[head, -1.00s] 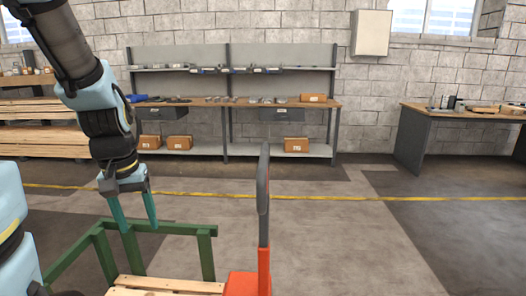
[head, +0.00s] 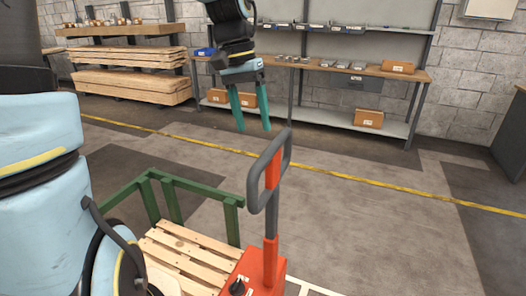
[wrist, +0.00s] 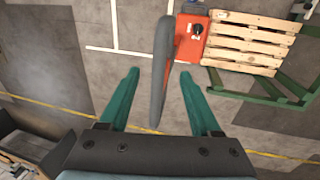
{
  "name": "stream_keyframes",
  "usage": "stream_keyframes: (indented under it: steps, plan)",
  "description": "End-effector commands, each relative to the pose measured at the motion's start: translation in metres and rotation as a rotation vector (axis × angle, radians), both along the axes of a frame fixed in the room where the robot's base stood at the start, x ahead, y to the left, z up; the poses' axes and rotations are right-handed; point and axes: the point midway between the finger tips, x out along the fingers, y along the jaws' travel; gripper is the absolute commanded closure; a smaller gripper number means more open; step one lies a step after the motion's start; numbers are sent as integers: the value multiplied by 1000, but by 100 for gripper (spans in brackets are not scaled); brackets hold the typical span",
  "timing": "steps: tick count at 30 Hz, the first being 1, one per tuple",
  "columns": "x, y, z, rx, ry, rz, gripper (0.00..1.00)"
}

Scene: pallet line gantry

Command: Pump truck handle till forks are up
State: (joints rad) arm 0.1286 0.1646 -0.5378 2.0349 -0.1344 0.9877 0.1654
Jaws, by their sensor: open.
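The pallet truck's handle (head: 270,175) is a grey loop on an orange-red post, standing up from the red truck body (head: 262,273). My gripper (head: 254,128) has two teal fingers, open and pointing down, and appears just above and left of the handle loop in the head view. In the wrist view the handle loop (wrist: 160,75) shows between the two open fingers (wrist: 158,88), with no visible grip on it. The truck body (wrist: 189,38) lies beyond it. A wooden pallet (head: 185,255) is beside the truck body; the forks are hidden.
A green frame (head: 190,185) stands around the pallet's far side. A workbench (head: 345,72) with shelves and cardboard boxes (head: 369,118) is along the wall. Stacked planks (head: 130,60) are at the back left. Floor right of the truck is clear.

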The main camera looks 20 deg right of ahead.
Motion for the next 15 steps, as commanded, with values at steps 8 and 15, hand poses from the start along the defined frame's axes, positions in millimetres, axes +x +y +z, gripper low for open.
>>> stream_keyframes:
  steps: [8, 15]
  plan:
    - [-8, -7, -51, 3, 6, 0, 36]
    - [-12, -12, -83, 1, 1, 0, 36]
